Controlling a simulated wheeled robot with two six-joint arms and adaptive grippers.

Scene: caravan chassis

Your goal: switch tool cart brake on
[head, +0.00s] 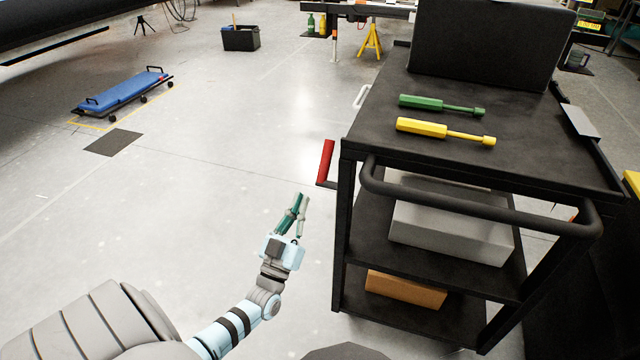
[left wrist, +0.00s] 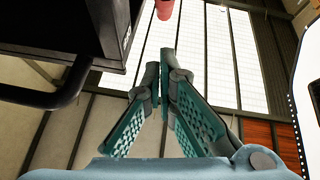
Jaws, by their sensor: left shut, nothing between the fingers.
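The black tool cart (head: 352,215) stands at the right of the head view. A red brake lever (head: 326,161) sticks up on a short bracket at the cart's left side. My left gripper (head: 301,201) is shut and empty, pointing up, a little below and left of the red lever and apart from it. In the left wrist view the closed fingertips (left wrist: 164,62) show below the red lever's end (left wrist: 164,9), with the dark cart (left wrist: 65,35) to the left. My right gripper is in neither view.
Green (head: 440,105) and yellow (head: 445,131) tools and a black case (head: 490,45) are on the cart top. A black handle bar (head: 470,207) juts out at the near side. A blue creeper (head: 122,90) lies far left. The floor left of the cart is clear.

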